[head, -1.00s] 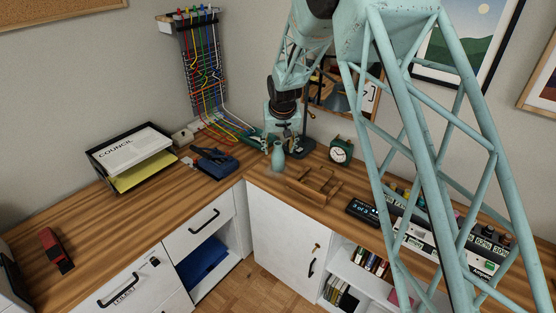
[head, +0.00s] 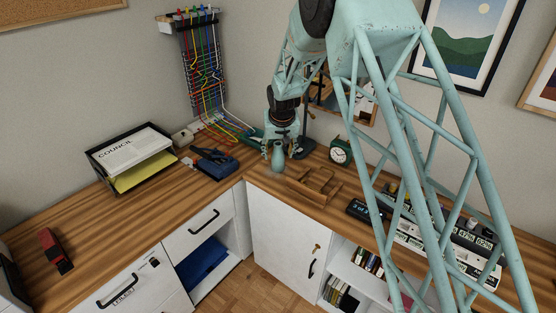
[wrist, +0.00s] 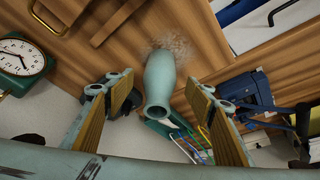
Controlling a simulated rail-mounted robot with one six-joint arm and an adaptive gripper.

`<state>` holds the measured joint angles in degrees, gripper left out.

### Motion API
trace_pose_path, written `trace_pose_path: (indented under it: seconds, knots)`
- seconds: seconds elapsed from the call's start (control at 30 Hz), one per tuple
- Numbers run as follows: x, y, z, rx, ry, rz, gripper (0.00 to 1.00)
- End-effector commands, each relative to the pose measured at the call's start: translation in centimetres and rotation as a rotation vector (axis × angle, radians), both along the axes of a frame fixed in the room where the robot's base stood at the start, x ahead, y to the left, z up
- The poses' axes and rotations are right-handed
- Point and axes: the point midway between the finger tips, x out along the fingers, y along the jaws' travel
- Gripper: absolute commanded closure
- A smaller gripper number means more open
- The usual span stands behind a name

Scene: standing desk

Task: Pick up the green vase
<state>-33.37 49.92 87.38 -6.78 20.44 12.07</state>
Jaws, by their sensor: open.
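The green vase (head: 278,156) stands upright on the wooden desk near the inner corner. In the wrist view the vase (wrist: 159,80) is a pale green bottle shape with a round dark mouth, lying between the two finger lines. My gripper (head: 281,143) is just behind and above the vase in the head view. In the wrist view my gripper (wrist: 160,112) is open, with one finger on each side of the vase's mouth end and visible gaps to both. The fingers do not appear to touch the vase.
A green clock (head: 340,152) and a wooden holder (head: 313,186) stand to the right. A blue tool (head: 213,162) and a paper tray (head: 131,158) lie to the left. Cables (head: 222,124) hang behind. The desk's front edge (head: 245,180) is close to the vase.

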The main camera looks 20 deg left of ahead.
Motion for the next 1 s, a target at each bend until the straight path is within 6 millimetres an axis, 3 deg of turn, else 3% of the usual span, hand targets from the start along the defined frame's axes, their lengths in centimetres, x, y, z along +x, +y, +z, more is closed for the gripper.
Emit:
trace_pose_path:
  seconds: [0.4, 1.0]
  knots:
    - [1.3, 0.6, -3.6, 0.0, 0.0, 0.0, 0.51]
    - [1.5, 0.7, -4.2, 0.001, 0.0, 0.0, 0.51]
